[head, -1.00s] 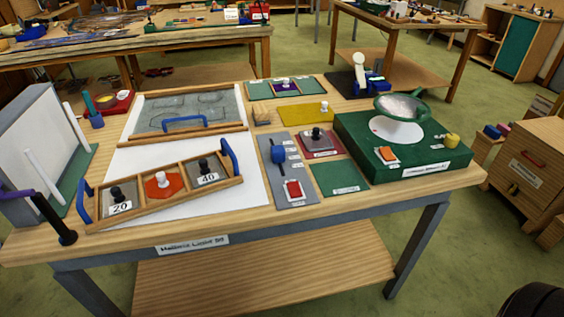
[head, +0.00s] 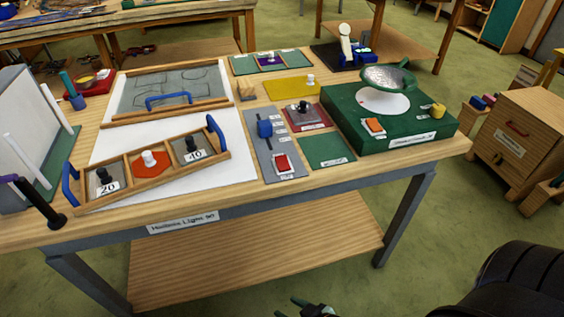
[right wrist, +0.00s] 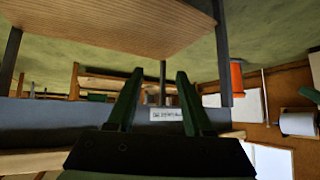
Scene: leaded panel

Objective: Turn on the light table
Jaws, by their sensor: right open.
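A broad white panel (head: 225,180), which looks like the light table's surface, lies in the work table's top. It does not clearly glow. Right of it is a grey control plate (head: 262,150) with a blue knob (head: 265,129) and a red switch (head: 283,163); its small labels are unreadable. My right gripper (head: 306,309) shows only partly at the bottom edge, low in front of the table and well apart from the switch. In the right wrist view its two green fingers (right wrist: 157,92) are spread and empty. My left gripper is out of view.
A wooden tray (head: 150,178) with several knobbed pieces lies across the white panel. A green box (head: 390,138) with an orange switch (head: 374,125) and a magnifier (head: 388,77) stands at the right. The table's front edge and lower shelf (head: 255,255) are near my right gripper.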

